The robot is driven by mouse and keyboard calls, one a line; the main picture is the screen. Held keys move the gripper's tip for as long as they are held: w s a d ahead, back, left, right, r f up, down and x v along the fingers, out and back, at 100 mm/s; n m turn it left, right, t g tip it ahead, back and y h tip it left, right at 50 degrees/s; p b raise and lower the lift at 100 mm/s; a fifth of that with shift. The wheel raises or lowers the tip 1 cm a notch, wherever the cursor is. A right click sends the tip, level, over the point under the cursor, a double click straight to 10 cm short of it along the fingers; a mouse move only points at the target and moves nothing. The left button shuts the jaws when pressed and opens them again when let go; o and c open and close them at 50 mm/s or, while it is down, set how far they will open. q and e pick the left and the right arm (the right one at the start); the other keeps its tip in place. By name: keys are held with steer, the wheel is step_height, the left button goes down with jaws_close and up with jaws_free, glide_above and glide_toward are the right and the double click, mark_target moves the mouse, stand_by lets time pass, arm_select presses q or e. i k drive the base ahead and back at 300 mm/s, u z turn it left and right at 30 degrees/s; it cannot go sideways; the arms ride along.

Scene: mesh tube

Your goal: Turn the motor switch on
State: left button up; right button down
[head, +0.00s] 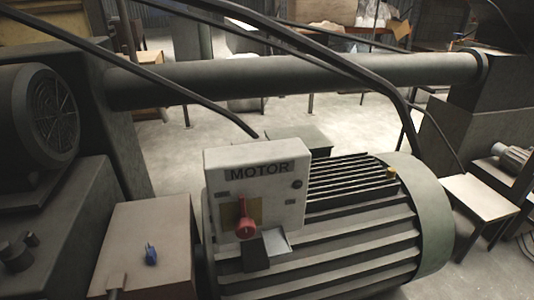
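A pale control box (290,205) labelled MOTOR is fixed to the near side of a large ribbed grey motor (350,235). A small grey metal piece (266,248) is just below and right of the switch. Neither of my grippers shows in the head view.
A small blue part (151,255) is on a beige box (140,240) at the lower left. A thick dark pipe (290,78) and black cables cross behind the control box. A small table (480,198) stands at the right. The space before the switch looks clear.

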mark_target(245, 228)
steer(key=u, duration=1.7)
steer(key=k, duration=1.45)
steer(key=z, duration=1.75)
steer(key=i, duration=0.5)
steer(key=u, duration=0.05)
